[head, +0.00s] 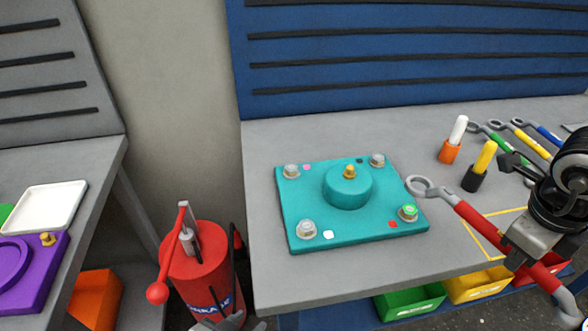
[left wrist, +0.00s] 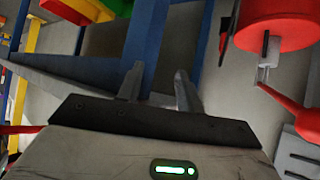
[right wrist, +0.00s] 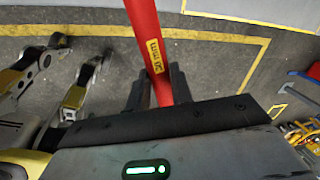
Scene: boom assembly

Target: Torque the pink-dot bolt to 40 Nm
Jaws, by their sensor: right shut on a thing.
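A teal plate (head: 300,205) lies on the grey bench with a bolt near each corner and a round hub in the middle. The pink dot (head: 306,167) is beside the back-left bolt (head: 291,171). The front-right bolt (head: 408,212), beside a red dot, has a green top. My right gripper (head: 525,248) is shut on a red-handled wrench (head: 478,222), whose handle (right wrist: 146,35) also shows in the right wrist view. Its ring end (head: 420,187) is by the plate's right edge, off the bolts. My left gripper (left wrist: 158,90) is open and empty, low beside the bench.
An orange-and-white marker (head: 452,140) and a black-and-yellow one (head: 479,167) stand right of the plate. Several wrenches (head: 515,135) lie at the back right. A red canister with a lever (head: 203,265) stands left of the bench. Bins (head: 410,301) sit below its front edge.

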